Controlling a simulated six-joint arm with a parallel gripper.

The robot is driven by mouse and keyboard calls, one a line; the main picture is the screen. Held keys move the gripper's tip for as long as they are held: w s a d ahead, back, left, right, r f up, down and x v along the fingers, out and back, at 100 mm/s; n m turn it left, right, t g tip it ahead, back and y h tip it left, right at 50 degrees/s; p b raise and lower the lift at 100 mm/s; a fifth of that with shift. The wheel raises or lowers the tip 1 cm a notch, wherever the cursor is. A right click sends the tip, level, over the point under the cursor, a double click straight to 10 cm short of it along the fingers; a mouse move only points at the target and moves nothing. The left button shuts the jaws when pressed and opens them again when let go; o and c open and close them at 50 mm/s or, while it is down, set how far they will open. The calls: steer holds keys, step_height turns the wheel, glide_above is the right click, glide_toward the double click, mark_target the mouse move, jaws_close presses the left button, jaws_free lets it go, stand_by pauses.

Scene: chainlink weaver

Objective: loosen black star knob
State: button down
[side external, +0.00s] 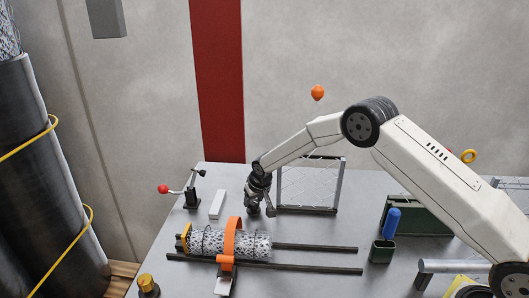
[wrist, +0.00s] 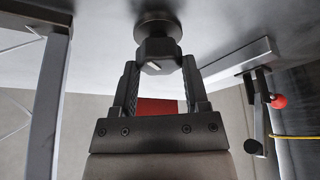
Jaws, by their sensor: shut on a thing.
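The black star knob (wrist: 157,52) shows in the wrist view, with a round dark disc (wrist: 158,28) between it and the grey table. My gripper (wrist: 160,68) has one finger on each side of the knob and is shut on it. In the side external view my gripper (side external: 262,208) points down at the table, left of the framed mesh panel. There the knob is hard to tell apart from the dark fingers.
A framed mesh panel (side external: 310,186) stands close right of my gripper. A wire mesh roll (side external: 205,243) under an orange strap (side external: 231,240) lies on dark rails in front. A white bar (side external: 218,204) and a red-balled lever (side external: 163,189) are left. A green bin (side external: 382,251) stands right.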

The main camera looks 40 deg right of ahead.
steer(key=shift+d+n+y, duration=0.1)
steer(key=shift+n+y, duration=0.7)
steer(key=shift+n, duration=1.7)
steer(key=shift+c, duration=0.5)
jaws_free()
steer(key=shift+r, duration=0.1)
steer(key=shift+v, duration=1.1)
step_height(320, 180, up, 9)
steer(key=s, duration=0.1)
steer(key=shift+d+r, duration=0.15)
steer(key=shift+r, duration=0.1)
